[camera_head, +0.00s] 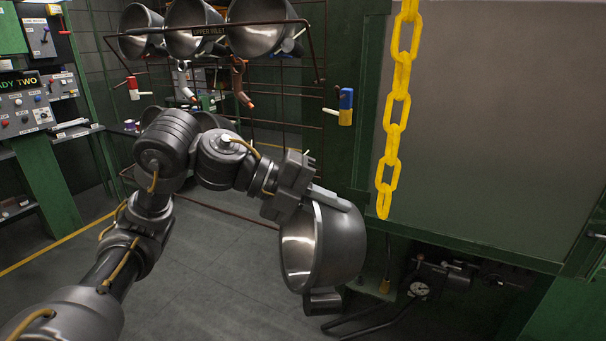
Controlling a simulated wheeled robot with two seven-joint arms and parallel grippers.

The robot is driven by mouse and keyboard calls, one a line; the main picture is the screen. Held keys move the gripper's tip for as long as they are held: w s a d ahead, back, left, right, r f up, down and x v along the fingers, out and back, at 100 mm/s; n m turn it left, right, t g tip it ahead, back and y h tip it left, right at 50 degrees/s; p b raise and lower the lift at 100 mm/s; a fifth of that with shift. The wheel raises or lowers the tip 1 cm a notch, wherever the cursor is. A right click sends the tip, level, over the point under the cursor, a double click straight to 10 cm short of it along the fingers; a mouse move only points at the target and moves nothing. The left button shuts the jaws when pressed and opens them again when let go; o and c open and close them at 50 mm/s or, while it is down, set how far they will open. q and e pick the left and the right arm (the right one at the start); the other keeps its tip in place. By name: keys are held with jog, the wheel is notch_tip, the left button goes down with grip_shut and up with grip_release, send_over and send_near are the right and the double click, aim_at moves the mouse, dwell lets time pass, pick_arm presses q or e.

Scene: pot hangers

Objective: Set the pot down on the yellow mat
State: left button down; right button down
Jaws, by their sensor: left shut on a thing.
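My left arm comes in from the lower left, and its gripper (322,196) is shut on the rim of a dark metal pot (343,244). The pot hangs in the air below the gripper, tilted on its side, with its shiny inside facing left. A dark cylindrical part sticks out at the pot's bottom. No yellow mat shows in this view. My right gripper is not in view.
Several similar pots (257,34) hang on a rack (320,72) at the back. A yellow chain (398,110) hangs before a grey panel (490,120) on the right. Control panels stand at left. Grey floor (200,265) lies open below the arm.

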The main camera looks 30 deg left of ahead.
pick_arm(q)
jog(key=shift+n+t, duration=0.5)
jog(key=f, duration=0.4)
jog(key=a+f, duration=0.1)
jog(key=f, duration=0.9)
jog(key=shift+w+a+f, duration=0.25)
jog(key=shift+w+a, duration=0.15)
jog(key=s+a+f, duration=0.1)
jog(key=s+f, duration=0.1)
jog(key=f, duration=0.5)
jog(key=s+a+f+n+t+y, duration=0.1)
jog(key=s+a+f, duration=0.1)
jog(key=f, duration=0.6)
jog(key=shift+s+a+f, duration=0.3)
jog(key=shift+s, duration=0.4)
